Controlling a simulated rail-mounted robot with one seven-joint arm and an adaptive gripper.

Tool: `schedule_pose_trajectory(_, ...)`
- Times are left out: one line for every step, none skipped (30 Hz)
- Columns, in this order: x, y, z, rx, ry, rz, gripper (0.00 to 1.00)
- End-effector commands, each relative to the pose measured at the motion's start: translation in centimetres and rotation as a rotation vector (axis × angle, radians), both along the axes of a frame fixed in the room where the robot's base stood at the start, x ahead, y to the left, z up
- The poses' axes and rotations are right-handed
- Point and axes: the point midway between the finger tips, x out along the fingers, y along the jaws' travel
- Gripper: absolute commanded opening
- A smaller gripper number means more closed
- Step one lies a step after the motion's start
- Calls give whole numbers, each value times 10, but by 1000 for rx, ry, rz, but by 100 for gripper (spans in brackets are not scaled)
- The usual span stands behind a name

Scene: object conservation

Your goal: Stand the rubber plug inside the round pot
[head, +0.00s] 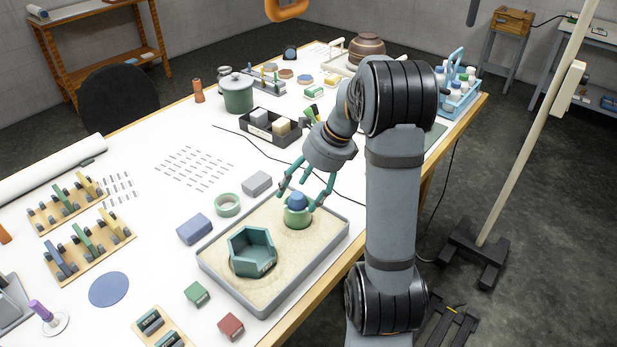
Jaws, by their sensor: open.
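A sand-filled grey tray (207,268) lies near the table's front edge. The small green round pot (297,222) stands in its far right part. A blue rounded piece (298,199), which looks like the rubber plug, sits in the pot's mouth with its top showing above the rim. Its lower part is hidden in the pot. My gripper (302,202) points down over the pot, its teal fingers open and spread on either side of the blue piece. I cannot tell whether a finger touches it or the pot.
A teal hexagonal pot (240,262) stands in the same sand, left of the round pot. A green ring (217,207), grey block (257,183) and blue block (194,229) lie behind the tray. A black box (257,132) with blocks stands farther back.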

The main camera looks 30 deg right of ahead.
Motion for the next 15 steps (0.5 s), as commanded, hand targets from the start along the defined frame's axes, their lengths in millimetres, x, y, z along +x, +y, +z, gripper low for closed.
schedule_pose_trajectory(-1, -3, 8, -2, -4, -3, 65)
schedule_pose_trajectory(-3, -5, 12, -3, -5, -3, 65)
schedule_pose_trajectory(-5, -8, 20, -5, -6, -3, 65)
schedule_pose_trajectory(-7, -10, 26, -4, -6, -4, 65)
schedule_pose_trajectory(-8, -12, 32, -4, -6, -3, 65)
schedule_pose_trajectory(-11, -14, 40, -4, -6, -4, 65)
schedule_pose_trajectory(-13, -16, 46, -5, -5, -4, 65)
schedule_pose_trajectory(-15, -18, 52, -5, -5, -4, 65)
schedule_pose_trajectory(-17, -20, 60, -3, -5, -4, 65)
schedule_pose_trajectory(-19, -22, 65, -4, -5, -3, 65)
schedule_pose_trajectory(-20, -24, 70, -4, -5, -3, 65)
schedule_pose_trajectory(-23, -26, 77, -5, -4, -4, 65)
schedule_pose_trajectory(-24, -27, 81, -3, -4, -3, 65)
schedule_pose_trajectory(-25, -28, 85, -2, -2, -3, 65)
schedule_pose_trajectory(-27, -30, 89, -3, -2, -3, 65)
